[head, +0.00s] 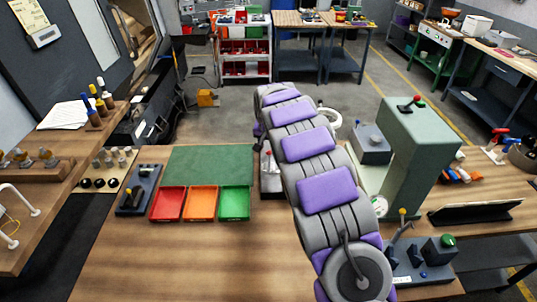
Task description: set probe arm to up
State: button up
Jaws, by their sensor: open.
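I cannot tell for sure which part is the probe arm. A tall green machine housing (408,160) stands right of my arm, with a red-and-green-knobbed lever (410,104) on top. A round white dial (380,206) sits at its lower left. In front of it, a dark control base (420,262) carries a tilted lever with a yellow knob (402,212) and a green button (448,240). A white ring (331,119) shows partly behind my arm. My arm reaches forward over the bench; its gripper is hidden behind its links, so I cannot see the jaws.
Red (168,204), orange (200,203) and green (235,202) trays line the bench by a green mat (210,164). A dark lever box (139,193) stands left of them. A black tablet-like panel (475,212) lies right. The front-left bench top is clear.

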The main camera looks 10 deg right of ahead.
aim_at(269, 151)
jog(key=x, duration=0.8)
jog(key=shift+w+f, duration=0.2)
jog(key=shift+f, duration=0.1)
grip_shut()
dwell(0.3)
